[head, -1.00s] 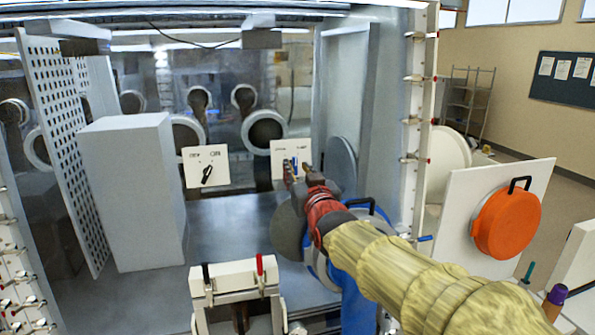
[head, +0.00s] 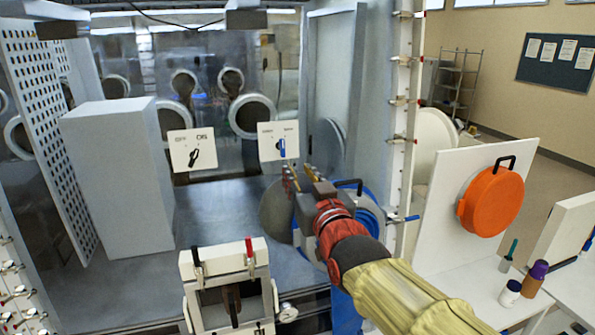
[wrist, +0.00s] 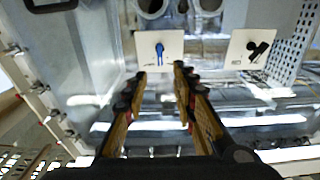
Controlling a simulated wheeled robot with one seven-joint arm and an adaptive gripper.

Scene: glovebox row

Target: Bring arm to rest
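My gripper (head: 290,178) is in front of the glovebox interior in the head view, just below a white panel (head: 264,141) with a blue switch handle (head: 281,148). The fingers stand apart with nothing between them, as the wrist view (wrist: 159,77) also shows. In the wrist view the blue handle (wrist: 160,55) is beyond the fingertips, with a visible gap. My arm reaches in from the lower right with a yellow sleeve over it.
A second white panel with a black handle (head: 194,157) is to the left. A tall grey block (head: 120,180) and a perforated board (head: 45,130) stand further left. A white clamp-like fixture (head: 225,262) is low in front. An orange round lid (head: 491,203) is at right, near bottles (head: 534,278).

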